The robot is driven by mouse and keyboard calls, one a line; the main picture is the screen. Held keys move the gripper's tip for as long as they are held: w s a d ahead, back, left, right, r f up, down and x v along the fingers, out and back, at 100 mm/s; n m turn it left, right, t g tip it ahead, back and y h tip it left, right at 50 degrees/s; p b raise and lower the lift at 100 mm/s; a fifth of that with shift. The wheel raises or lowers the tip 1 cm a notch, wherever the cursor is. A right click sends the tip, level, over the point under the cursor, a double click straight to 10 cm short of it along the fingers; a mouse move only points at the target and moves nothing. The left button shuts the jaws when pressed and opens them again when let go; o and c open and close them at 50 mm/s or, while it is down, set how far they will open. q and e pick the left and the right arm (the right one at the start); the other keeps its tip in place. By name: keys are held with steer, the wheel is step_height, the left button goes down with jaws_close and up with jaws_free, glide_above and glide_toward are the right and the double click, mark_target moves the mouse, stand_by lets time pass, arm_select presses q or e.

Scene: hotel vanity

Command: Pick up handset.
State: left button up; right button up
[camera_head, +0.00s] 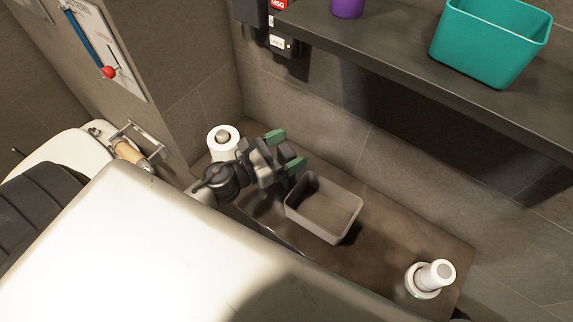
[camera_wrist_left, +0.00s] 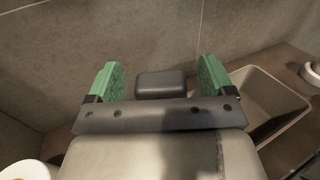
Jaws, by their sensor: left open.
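My left gripper (camera_head: 286,151) is open, with green fingertips. It hovers over the dark counter between a paper roll and a grey bin, its fingers pointing toward the back wall. In the left wrist view both green fingers (camera_wrist_left: 158,82) stand wide apart. A dark rounded block (camera_wrist_left: 163,84) shows between them; I cannot tell whether it is the handset, and no clear gap or contact with the fingers can be judged. No handset is plainly recognisable in the head view; the gripper may hide it. My right gripper is not in view.
The grey open bin (camera_head: 323,209) is close right of the gripper, the white paper roll (camera_head: 222,140) close left. A white cylinder on a round base (camera_head: 436,275) stands at the counter's right end. A dark shelf (camera_head: 400,68) above holds a teal bin (camera_head: 490,42).

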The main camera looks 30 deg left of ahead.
arm_select(q)
steer(key=c, duration=1.4)
